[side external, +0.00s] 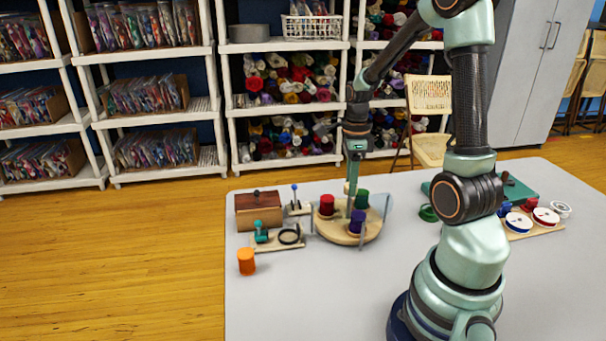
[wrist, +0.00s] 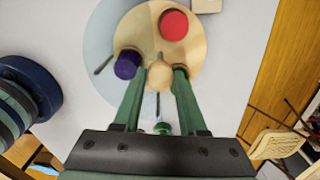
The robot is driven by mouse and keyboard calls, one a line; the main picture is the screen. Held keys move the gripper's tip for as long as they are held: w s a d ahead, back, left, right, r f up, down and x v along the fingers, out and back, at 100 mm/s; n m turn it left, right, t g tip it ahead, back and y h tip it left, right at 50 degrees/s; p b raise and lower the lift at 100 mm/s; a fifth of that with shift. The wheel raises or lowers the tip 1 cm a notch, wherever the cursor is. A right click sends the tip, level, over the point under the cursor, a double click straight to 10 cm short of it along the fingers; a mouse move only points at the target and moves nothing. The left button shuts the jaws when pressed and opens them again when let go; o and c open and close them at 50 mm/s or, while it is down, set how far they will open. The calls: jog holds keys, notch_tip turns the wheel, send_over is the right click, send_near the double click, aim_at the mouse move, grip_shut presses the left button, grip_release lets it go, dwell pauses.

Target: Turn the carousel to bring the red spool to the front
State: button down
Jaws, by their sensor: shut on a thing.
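The carousel, a round wooden turntable (side external: 336,234), stands on the table, and its disc shows in the wrist view (wrist: 137,30). It carries a red spool (side external: 327,205), a green spool (side external: 361,199) and a purple spool (side external: 357,222). In the wrist view the red spool (wrist: 173,25) is at the top, the purple spool (wrist: 127,64) at left, and the green one mostly hidden behind the right finger. My gripper (wrist: 160,78) reaches down over the disc, its fingers on either side of a round wooden knob (wrist: 160,74), shut on it.
Thin dark posts and a pale clear surround edge the carousel. A wooden box (side external: 258,210), a small tool board (side external: 278,245) and an orange spool (side external: 246,261) lie to its left. A green ring (side external: 428,213) and a spool tray (side external: 525,232) are to the right.

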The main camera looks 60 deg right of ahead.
jog(key=shift+m, duration=5.5)
jog(key=shift+c, duration=2.2)
grip_release()
jog(key=shift+r, duration=0.1)
notch_tip(320, 180, up, 12)
